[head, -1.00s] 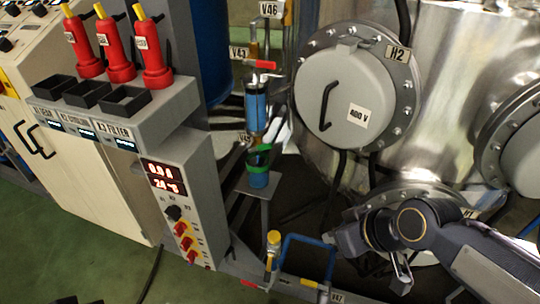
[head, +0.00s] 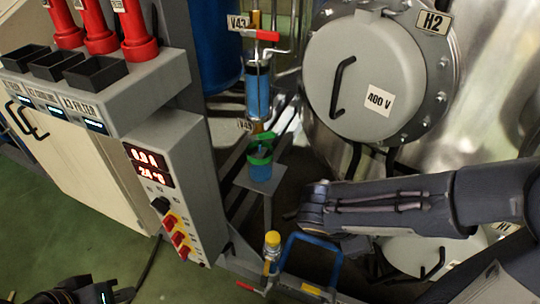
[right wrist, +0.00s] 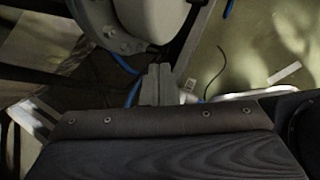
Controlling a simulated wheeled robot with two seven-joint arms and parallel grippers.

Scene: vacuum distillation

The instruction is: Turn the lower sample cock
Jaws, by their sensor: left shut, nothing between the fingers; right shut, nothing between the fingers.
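The lower sample cock (head: 262,136) is under the blue-filled sample glass (head: 257,92), beside a small tag whose text is hard to read. A green part shows right of it, possibly its handle. A green-rimmed cup (head: 260,164) with blue liquid stands below. The upper cock (head: 266,36) by tag V43 has a red handle. My right forearm reaches in from the right, ending right of and below the cup; its fingers are not clear there. In the right wrist view my right gripper (right wrist: 157,84) is shut and empty. My left gripper (head: 112,291) is shut at the bottom left, far from the cock.
A grey control box (head: 165,190) with red displays and knobs stands left of the cup. The round H2 cover (head: 365,80) is at the right. A yellow-capped valve (head: 272,240) and blue bent bar (head: 312,240) stand low in front. Green floor is open at left.

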